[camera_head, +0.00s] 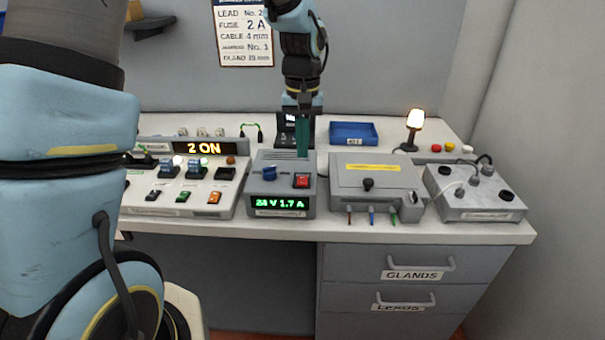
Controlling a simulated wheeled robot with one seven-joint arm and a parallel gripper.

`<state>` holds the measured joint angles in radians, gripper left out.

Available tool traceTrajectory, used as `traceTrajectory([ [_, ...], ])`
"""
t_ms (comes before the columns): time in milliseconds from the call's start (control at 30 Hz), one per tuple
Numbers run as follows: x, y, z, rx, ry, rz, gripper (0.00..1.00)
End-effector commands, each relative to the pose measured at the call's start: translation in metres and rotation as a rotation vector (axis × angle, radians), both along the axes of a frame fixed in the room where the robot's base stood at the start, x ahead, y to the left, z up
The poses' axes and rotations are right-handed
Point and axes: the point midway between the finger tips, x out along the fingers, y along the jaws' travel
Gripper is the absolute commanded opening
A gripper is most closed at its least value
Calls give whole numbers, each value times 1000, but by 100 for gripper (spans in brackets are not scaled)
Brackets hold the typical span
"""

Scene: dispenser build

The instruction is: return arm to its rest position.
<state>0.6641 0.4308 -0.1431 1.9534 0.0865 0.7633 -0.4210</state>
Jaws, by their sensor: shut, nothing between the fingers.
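My arm comes in large and blue at the left, and its far end hangs down over the bench at the top middle. My gripper (303,150) points straight down, with its dark teal fingers shut together and nothing visible between them. The fingertips are above or just behind the top of the grey power supply box (283,177); I cannot tell whether they touch it.
A switch panel (225,198) with a lit "2 ON" sign stands left. A blue tray (353,133), a grey lidded box (345,196), a lit lamp (414,121) and a terminal box (462,208) are right. Drawers (400,285) are below. Bare bench shows along the front edge.

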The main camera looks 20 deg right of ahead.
Motion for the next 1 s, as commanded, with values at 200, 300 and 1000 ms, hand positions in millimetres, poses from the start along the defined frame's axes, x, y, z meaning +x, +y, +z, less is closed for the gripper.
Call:
traceTrajectory([
  [200, 0, 0, 14, 0, -1, 0, 0],
  [300, 0, 0, 13, 0, 0, 0, 0],
  [1000, 13, 181, 9, -29, -66, 186, 0],
])
